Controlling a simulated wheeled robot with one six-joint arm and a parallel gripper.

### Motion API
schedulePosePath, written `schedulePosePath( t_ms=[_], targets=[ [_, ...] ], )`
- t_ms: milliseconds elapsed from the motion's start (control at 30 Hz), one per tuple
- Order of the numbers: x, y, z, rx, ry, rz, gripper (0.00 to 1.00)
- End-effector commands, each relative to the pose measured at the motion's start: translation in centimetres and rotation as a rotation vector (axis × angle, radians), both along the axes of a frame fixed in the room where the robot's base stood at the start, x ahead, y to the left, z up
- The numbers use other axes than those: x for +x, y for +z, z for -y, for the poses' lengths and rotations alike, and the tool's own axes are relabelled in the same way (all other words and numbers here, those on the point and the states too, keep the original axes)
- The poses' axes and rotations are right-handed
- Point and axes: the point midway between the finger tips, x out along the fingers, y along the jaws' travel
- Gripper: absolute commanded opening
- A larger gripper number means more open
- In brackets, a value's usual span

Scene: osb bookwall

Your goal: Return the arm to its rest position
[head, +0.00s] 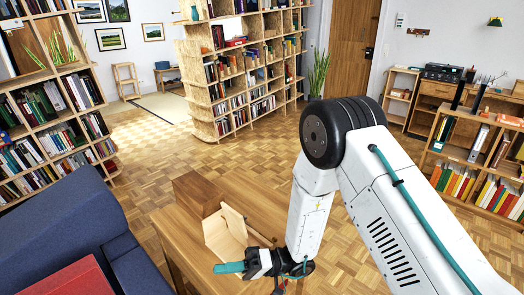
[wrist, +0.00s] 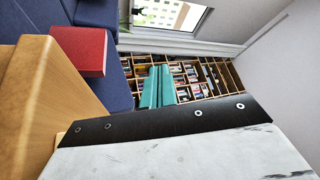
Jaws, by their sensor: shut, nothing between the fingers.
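My arm reaches in from the right of the head view, bends at a black joint and hangs down to my gripper (head: 229,268). The teal fingers point left over the wooden table (head: 184,240). In the wrist view my gripper (wrist: 156,88) shows as two teal fingers side by side, shut with nothing between them. In the head view the gripper is just in front of a light wooden open holder (head: 225,232) on the table. I cannot tell whether they touch.
A blue sofa (head: 60,225) with a red cushion (head: 70,280) stands at the left. Bookshelves stand at the left (head: 55,120), middle (head: 215,105) and right (head: 460,150). Parquet floor (head: 150,150) lies clear behind the table. The wrist view shows a window (wrist: 165,15).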

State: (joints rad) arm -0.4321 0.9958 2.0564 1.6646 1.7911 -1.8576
Motion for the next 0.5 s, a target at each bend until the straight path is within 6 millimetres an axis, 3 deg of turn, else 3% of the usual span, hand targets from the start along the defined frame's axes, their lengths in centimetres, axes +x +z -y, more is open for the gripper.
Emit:
schedulePosePath(
  t_ms=[167,300,500],
  targets=[
    [-0.3,5.3,1.7,-0.065,0.109,-0.003,0.0],
    [-1.6,10.6,4.5,-0.197,0.232,-0.008,0.0],
    [-4.2,16.3,9.5,-0.451,0.339,0.005,0.0]
  ],
)
